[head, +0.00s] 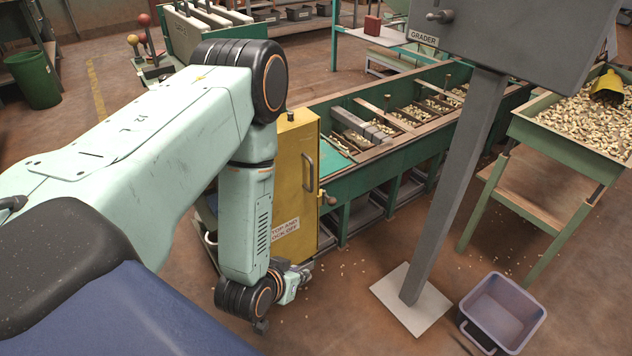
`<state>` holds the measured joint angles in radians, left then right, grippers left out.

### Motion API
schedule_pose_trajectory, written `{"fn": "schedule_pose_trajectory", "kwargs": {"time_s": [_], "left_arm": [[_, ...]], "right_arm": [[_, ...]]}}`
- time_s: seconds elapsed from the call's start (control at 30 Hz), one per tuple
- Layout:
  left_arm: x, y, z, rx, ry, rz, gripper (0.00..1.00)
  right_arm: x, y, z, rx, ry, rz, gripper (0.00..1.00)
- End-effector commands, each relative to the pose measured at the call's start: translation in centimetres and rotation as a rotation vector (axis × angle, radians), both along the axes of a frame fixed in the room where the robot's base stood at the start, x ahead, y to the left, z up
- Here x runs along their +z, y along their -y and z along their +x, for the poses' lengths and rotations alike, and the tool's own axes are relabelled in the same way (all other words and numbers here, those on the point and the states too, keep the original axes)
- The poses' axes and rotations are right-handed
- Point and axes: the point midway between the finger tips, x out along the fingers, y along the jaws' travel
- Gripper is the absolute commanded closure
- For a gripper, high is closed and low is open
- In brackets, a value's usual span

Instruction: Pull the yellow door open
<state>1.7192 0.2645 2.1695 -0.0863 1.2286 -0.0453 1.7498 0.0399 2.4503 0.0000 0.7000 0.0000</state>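The yellow door (292,180) stands upright at the near end of the green nut hopper line, with a lock-off label low on it. A slim vertical bar handle (308,173) shows on its right part. My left arm covers its left side, so I cannot tell whether it is fully closed. My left gripper (297,277) is low, near the foot of the door and well below the handle, apart from the handle. Its fingers are small and partly hidden by the wrist, so its opening is unclear. My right gripper is out of view.
A grey post (456,190) on a pale base plate stands right of the door, carrying the grader box (520,35). A purple-grey bin (502,312) sits on the floor at lower right. A nut-filled green table (560,150) stands far right.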

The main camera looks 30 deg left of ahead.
Motion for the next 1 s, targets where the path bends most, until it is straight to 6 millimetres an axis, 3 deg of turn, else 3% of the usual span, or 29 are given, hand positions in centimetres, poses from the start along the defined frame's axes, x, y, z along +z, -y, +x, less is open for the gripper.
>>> {"fn": "schedule_pose_trajectory", "kwargs": {"time_s": [0.07,0.2,0.3,0.43,0.67,1.0], "left_arm": [[1.0,-1.5,2.9,0.019,0.134,0.025,0.84],[4.7,-4.1,7.7,0.045,0.411,0.087,0.84],[7.9,-5.3,9.7,0.057,0.588,0.132,0.84],[10.6,-6.0,10.8,0.062,0.726,0.167,0.84],[11.6,-6.3,12.2,0.063,0.78,0.181,0.84],[11.5,-7.1,17.1,0.062,0.776,0.179,0.84]], "right_arm": [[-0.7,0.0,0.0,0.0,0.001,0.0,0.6],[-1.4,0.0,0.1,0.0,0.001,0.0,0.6],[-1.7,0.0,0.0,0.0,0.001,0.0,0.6],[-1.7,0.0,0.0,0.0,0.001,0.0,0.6],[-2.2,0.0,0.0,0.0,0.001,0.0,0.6],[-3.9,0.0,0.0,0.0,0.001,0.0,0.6]]}}
